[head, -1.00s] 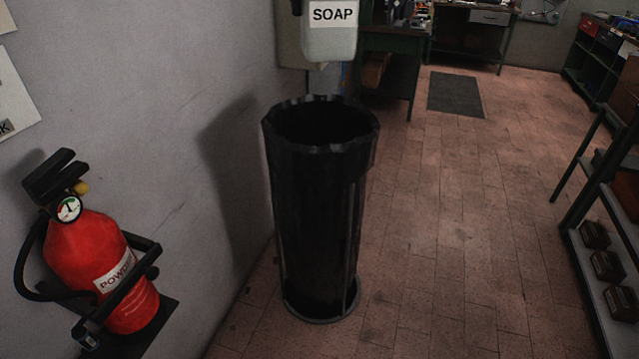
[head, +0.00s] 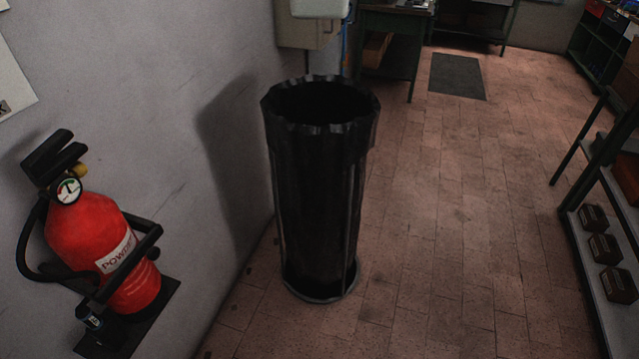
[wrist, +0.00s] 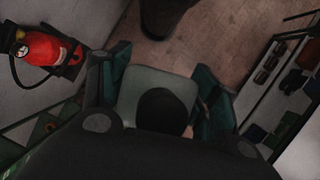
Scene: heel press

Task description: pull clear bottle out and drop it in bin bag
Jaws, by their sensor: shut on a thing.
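My gripper (wrist: 162,82) shows in the wrist view, with a dark finger on each side of a pale, grey-green bottle (wrist: 138,92). It is shut on the bottle. A dark round part covers the bottle's lower middle in that view. In the head view the bottle's pale lower end (head: 320,8) shows at the top edge, above the bin in the picture; its depth is hard to judge. The black bin bag (head: 320,190) stands open and upright in a round stand. Its dark shape (wrist: 168,14) is at the top of the wrist view, apart from the bottle.
A red fire extinguisher (head: 95,240) hangs on a bracket at left. The wall (head: 190,60) runs close to the bag's left. A shelf (head: 610,255) with dark blocks stands at right. The tiled floor (head: 450,220) between is clear.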

